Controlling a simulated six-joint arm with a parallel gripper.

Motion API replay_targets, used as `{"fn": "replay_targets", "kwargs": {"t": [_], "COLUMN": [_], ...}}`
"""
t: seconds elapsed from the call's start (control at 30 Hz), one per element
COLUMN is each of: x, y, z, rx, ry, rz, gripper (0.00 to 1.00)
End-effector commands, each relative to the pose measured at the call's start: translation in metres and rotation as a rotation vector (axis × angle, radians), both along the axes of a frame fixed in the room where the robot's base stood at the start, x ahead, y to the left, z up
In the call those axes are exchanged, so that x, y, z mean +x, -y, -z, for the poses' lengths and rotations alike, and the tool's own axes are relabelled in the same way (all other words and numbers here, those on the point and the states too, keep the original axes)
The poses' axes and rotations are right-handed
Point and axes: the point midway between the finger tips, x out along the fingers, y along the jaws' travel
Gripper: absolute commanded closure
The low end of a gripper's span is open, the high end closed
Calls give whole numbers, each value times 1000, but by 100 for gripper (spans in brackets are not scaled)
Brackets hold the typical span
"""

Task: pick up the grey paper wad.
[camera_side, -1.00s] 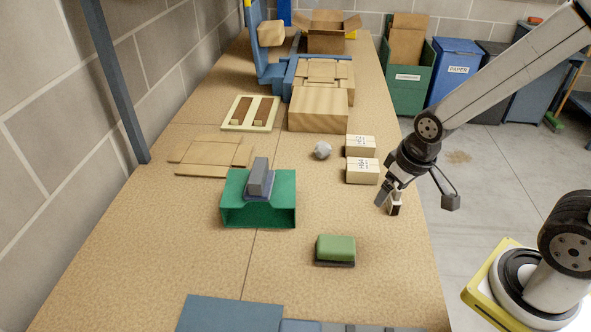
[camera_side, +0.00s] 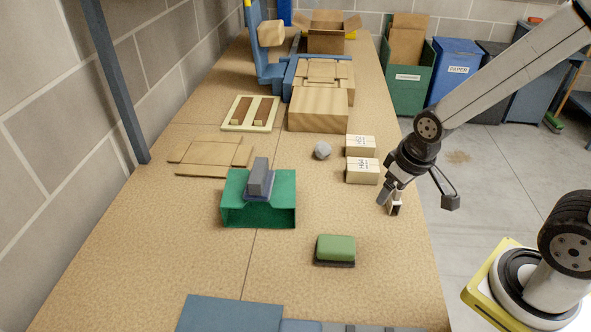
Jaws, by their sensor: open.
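The grey paper wad (camera_side: 322,150) is a small crumpled ball lying on the tan worktop, left of two small labelled cartons. My gripper (camera_side: 389,202) is open and empty, pointing down near the right edge of the worktop. The wad is in full view and apart from the gripper.
A wooden block (camera_side: 318,112) is behind the wad. A green stand (camera_side: 259,212) and a green-topped block (camera_side: 335,248) are nearer. Worktop between these is clear.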

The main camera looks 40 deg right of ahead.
Motion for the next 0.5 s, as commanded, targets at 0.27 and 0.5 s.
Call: {"fn": "replay_targets", "kwargs": {"t": [0.27, 0.5], "x": [10, 55], "y": [2, 12], "z": [-1, -1], "rx": [13, 74], "ry": [1, 7], "rz": [38, 213], "gripper": [20, 20]}}
